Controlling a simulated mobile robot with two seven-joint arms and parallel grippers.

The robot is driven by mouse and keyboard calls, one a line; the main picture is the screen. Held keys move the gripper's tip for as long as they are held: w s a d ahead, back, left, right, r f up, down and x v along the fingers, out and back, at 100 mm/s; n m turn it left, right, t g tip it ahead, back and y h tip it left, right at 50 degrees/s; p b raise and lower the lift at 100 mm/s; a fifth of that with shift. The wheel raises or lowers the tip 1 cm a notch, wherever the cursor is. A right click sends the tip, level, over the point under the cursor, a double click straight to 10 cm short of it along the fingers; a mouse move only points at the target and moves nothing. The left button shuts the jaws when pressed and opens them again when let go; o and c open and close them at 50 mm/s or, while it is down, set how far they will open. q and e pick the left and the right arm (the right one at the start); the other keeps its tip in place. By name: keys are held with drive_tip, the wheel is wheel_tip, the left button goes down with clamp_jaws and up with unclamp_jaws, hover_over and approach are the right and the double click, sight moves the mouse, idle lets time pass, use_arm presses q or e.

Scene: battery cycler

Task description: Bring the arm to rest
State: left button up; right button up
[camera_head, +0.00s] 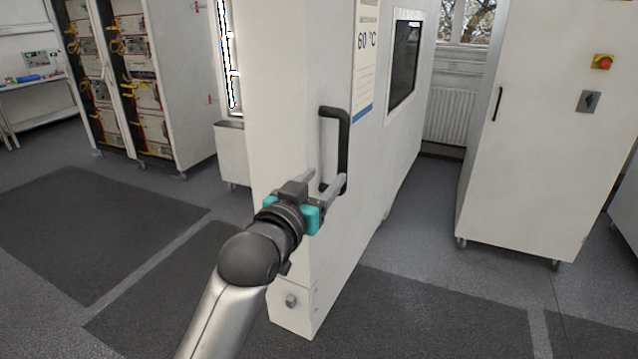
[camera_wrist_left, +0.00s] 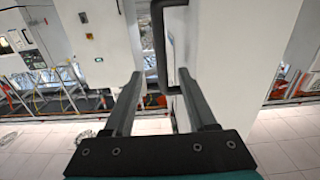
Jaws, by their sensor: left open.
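My left gripper (camera_head: 326,180) is at the lower end of a black bar handle (camera_head: 345,145) on a tall white cabinet (camera_head: 280,90). Its two grey fingers are spread apart, with nothing clamped between them. In the left wrist view, the open fingers (camera_wrist_left: 160,82) stand to the left and right of the handle (camera_wrist_left: 158,45), which shows in the gap between them. I cannot tell whether the fingers reach around the bar or stop short of it. My right gripper is not in view.
The cabinet carries a "60 °C" sign (camera_head: 367,50) and a dark window (camera_head: 404,62). Another white cabinet (camera_head: 535,130) with a red button (camera_head: 603,62) stands at the right. Equipment racks (camera_head: 140,80) stand at the left. Dark floor mats (camera_head: 90,225) lie flat, with open floor around.

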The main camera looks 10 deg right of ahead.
use_arm(q)
drive_tip(key=shift+s+a, duration=0.25)
drive_tip(key=shift+s, duration=0.2)
